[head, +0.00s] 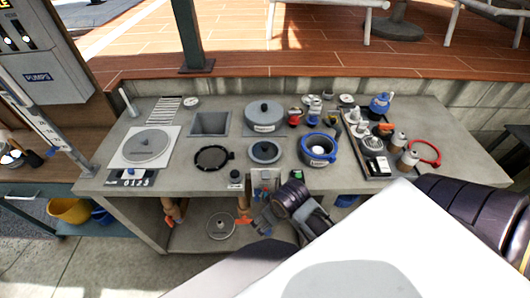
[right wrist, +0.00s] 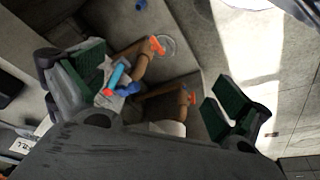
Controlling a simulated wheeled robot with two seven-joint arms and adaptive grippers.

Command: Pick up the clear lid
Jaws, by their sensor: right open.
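A round disc with a pale rim and a small knob (head: 221,226) lies on the shelf under the counter; it looks like the clear lid, though I cannot be sure. A pale round shape (right wrist: 166,46) beside an orange-handled pipe in the right wrist view may be the same disc. My right gripper (head: 292,224) is at the counter's front edge, right of the disc and apart from it. My left gripper is not in view.
The counter (head: 110,187) holds a scale (head: 130,178), a square basin (head: 210,124), a lidded grey pot (head: 264,117), a dark lid (head: 265,152), a blue-rimmed pot (head: 318,149) and a crowded tray (head: 378,167). Pipes with orange handles (head: 244,219) stand beside the disc.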

